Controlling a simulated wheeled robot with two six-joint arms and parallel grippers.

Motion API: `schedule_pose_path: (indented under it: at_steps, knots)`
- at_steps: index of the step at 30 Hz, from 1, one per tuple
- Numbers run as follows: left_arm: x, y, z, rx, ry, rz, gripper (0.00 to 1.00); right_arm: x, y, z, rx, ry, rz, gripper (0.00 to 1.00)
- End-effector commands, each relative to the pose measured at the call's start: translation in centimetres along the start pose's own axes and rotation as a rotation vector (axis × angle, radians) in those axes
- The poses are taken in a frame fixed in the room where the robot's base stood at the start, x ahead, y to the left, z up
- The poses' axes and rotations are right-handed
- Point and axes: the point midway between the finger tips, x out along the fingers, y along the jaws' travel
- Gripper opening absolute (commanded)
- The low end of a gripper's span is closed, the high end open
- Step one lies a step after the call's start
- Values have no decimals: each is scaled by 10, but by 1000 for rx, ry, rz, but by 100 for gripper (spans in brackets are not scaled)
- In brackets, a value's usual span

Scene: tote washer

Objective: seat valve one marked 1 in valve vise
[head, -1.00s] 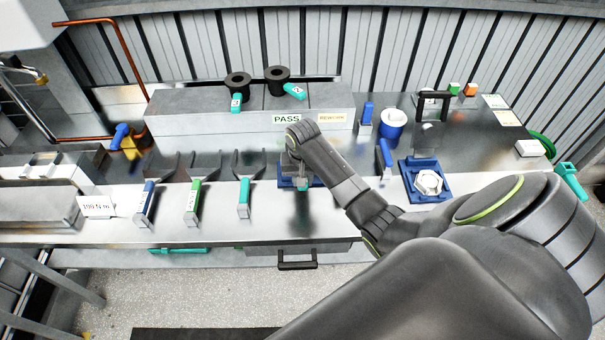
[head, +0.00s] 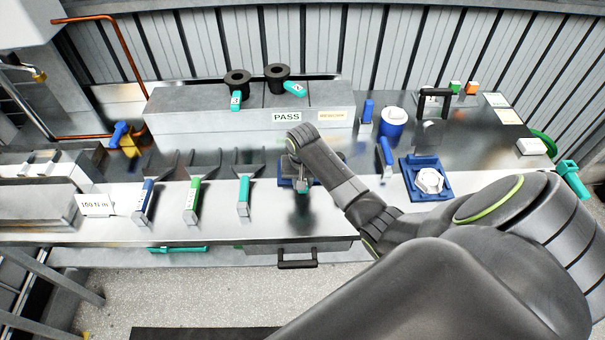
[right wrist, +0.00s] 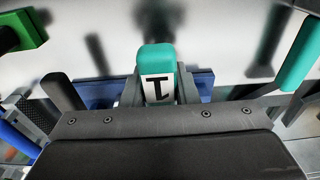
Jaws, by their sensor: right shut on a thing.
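Valve one shows its teal handle, with a black 1 on a white label (right wrist: 158,88), in the right wrist view. My right gripper (head: 302,184) is shut on it, with a grey finger on each side. A blue base (right wrist: 97,94) lies behind and below the valve. In the head view the same blue base (head: 285,183) sits at the bench front, mostly hidden under my right gripper. It seems to be the valve vise; its jaws and the valve's lower end are hidden, so I cannot tell how deep the valve sits. My left gripper is out of view.
Several forked tools with coloured handles (head: 193,202) stand left of the gripper. A blue fixture (head: 445,187) with a white hex part is to the right. Behind, a grey block (head: 200,118) carries two black-ringed valves (head: 277,80) with teal tags.

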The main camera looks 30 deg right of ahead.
Motion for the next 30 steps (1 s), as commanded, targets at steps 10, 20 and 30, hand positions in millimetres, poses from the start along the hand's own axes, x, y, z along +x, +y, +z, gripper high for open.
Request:
schedule_pose_path:
  at_steps: [10, 20, 30]
  knots:
    - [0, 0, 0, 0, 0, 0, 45, 5, 0, 0, 0, 1, 0, 0]
    - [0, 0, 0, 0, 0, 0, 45, 10, 0, 0, -1, 2, -1, 0]
    - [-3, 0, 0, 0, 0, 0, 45, 10, 0, 0, 0, 1, 0, 0]
